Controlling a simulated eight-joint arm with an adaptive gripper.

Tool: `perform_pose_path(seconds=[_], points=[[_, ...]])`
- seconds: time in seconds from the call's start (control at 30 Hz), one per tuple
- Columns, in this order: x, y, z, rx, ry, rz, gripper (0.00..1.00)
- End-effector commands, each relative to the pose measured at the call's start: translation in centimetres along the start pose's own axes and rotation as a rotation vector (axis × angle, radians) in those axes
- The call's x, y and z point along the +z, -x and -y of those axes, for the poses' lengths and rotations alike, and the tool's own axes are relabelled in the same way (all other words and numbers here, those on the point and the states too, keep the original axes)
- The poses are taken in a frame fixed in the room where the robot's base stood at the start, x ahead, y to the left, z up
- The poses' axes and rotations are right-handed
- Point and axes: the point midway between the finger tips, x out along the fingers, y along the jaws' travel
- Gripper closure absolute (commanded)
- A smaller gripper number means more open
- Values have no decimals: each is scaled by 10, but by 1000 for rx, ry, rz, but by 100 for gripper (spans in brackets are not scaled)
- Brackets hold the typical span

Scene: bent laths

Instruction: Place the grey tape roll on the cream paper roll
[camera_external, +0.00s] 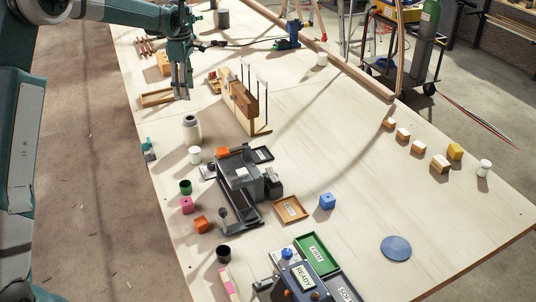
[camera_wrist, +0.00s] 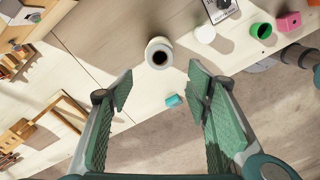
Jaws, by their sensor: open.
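The cream paper roll (camera_external: 192,134) stands upright on the table left of centre. In the wrist view the cream roll (camera_wrist: 151,44) shows a dark round hole at its top. Its upper part looks narrower and greyer in the outside view; I cannot tell whether this is the grey tape roll resting on it. A dark grey cylinder (camera_external: 222,19) stands at the far end of the table, too small to identify. My gripper (camera_external: 181,94) is open and empty, above the table beyond the cream roll. Its fingers (camera_wrist: 164,90) are spread wide, with the roll past their tips.
A wooden stand (camera_external: 240,100) with upright rods is right of my gripper, and a shallow wooden tray (camera_external: 157,98) is left. A white cylinder (camera_external: 195,154), a green cup (camera_external: 186,187) and a grey machine (camera_external: 240,174) stand nearer. The table's right middle is mostly clear.

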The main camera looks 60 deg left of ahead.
Motion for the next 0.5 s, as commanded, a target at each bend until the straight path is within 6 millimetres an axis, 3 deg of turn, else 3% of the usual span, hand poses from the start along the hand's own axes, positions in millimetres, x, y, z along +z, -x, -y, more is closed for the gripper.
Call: perform_pose_path(seconds=[0.33,0.5], points=[[2,1,1,1,-4,0,51],[14,9,8,9,-38,1,51]])
